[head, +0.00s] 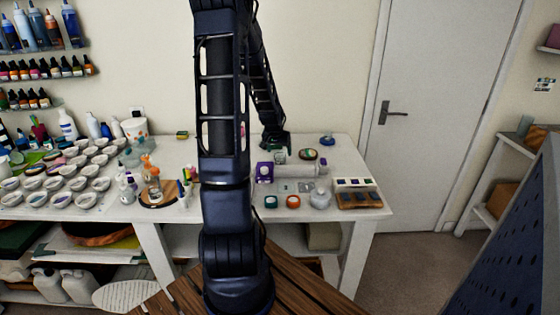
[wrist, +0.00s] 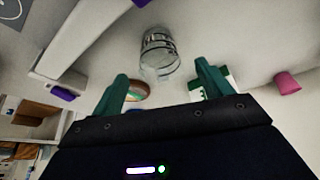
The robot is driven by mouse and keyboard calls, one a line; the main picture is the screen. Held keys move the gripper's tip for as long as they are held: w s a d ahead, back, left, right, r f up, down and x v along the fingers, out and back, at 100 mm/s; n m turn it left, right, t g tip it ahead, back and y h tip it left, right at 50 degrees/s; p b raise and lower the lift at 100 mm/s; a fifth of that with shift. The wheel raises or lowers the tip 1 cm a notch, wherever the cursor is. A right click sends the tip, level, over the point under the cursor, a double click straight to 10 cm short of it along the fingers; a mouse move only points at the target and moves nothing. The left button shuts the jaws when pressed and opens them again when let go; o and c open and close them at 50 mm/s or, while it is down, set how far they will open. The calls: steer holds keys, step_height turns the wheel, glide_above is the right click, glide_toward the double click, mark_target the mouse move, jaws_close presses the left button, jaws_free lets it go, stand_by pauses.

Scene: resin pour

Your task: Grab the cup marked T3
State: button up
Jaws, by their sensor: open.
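A clear, see-through cup with dark markings (wrist: 158,48) shows in the wrist view, beyond and between the green fingertips. I cannot read whether the markings say T3. In the head view a small clear cup (head: 280,157) stands on the white table, just below my gripper (head: 277,146). My gripper (wrist: 162,70) is open, with nothing held between its fingers. The cup looks apart from both fingers, though its base is hard to make out.
A purple box (head: 264,172) and a white roll (head: 296,170) lie close by. A pink cylinder (wrist: 287,82) shows at the wrist view's right. Several small white cups (head: 87,200) crowd the table's left side.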

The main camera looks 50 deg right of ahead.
steer(key=shift+x, duration=2.55)
steer(key=shift+d, duration=0.15)
steer(key=c, duration=1.1)
